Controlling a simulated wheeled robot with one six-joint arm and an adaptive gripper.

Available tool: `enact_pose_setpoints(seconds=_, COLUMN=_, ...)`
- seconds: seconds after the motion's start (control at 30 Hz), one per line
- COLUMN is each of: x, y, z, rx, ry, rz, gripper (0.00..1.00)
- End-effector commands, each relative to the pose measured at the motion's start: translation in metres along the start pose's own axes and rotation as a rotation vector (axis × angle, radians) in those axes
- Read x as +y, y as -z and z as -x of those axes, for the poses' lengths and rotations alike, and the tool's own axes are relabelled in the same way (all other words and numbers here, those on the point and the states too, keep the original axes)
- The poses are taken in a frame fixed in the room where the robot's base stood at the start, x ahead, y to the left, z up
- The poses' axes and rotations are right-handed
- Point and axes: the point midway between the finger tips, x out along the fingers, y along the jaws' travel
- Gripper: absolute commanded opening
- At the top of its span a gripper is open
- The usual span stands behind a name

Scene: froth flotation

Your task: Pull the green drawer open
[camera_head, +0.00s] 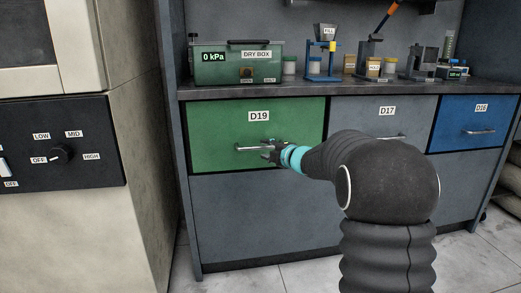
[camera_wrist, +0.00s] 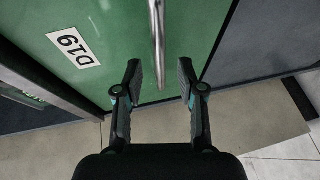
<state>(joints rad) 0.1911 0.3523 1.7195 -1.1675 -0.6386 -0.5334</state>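The green drawer (camera_head: 215,125), labelled D19, sits at the upper left of the grey cabinet and its front looks flush with the cabinet face. Its silver bar handle (camera_head: 250,148) runs level across the lower part of the front. In the wrist view the handle (camera_wrist: 157,40) points down between the fingers of my gripper (camera_wrist: 160,82), near their tips. My gripper is open, with a gap on both sides of the handle. In the head view my gripper (camera_head: 270,152) is at the right end of the handle and partly hides it.
A grey drawer D17 (camera_head: 360,112) and a blue drawer (camera_head: 470,115) are to the right. The counter (camera_head: 300,90) above carries a green dry box (camera_head: 225,68) and several small items. A beige machine with a dial (camera_head: 60,155) stands at the left. The floor in front (camera_head: 290,275) is clear.

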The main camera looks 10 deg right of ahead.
Motion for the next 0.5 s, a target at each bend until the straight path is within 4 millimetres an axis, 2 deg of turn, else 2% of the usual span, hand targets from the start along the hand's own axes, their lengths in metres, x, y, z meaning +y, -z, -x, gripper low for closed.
enact_pose_setpoints(seconds=0.03, x=-0.001, y=0.001, z=-0.009, rx=0.002, ry=0.000, rz=0.000, gripper=0.39)
enact_pose_setpoints(seconds=0.2, x=-0.001, y=0.000, z=-0.031, rx=0.001, ry=0.000, rz=0.000, gripper=0.39)
enact_pose_setpoints(seconds=0.5, x=0.000, y=0.000, z=-0.043, rx=-0.001, ry=0.000, rz=0.000, gripper=0.39)
